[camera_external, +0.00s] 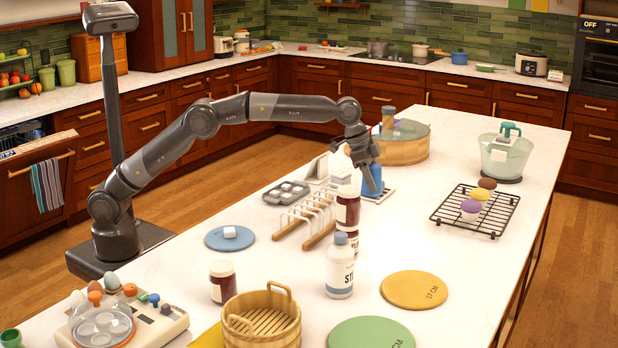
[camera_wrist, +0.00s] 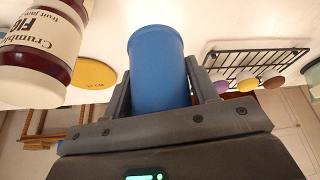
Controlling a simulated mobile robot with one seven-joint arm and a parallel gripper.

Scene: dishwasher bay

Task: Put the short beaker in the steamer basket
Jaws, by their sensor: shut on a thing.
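A plain blue cup-like cylinder, which I take as the short beaker (camera_external: 370,181), is between the fingers of my gripper (camera_external: 366,163) above the far middle of the counter. In the wrist view the blue beaker (camera_wrist: 159,66) fills the space between both fingers of my gripper (camera_wrist: 163,92), which is shut on it. The steamer basket (camera_external: 262,333) is a round wooden basket with a slatted floor and two loop handles, at the front of the counter. Its visible inside is empty.
Tall jam jars (camera_external: 347,212), a white bottle (camera_external: 340,266), a wooden-footed rack (camera_external: 306,218) and a short jar (camera_external: 222,282) stand between gripper and basket. A black wire rack (camera_external: 476,210) is at right. Flat discs (camera_external: 414,290) lie near the front.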

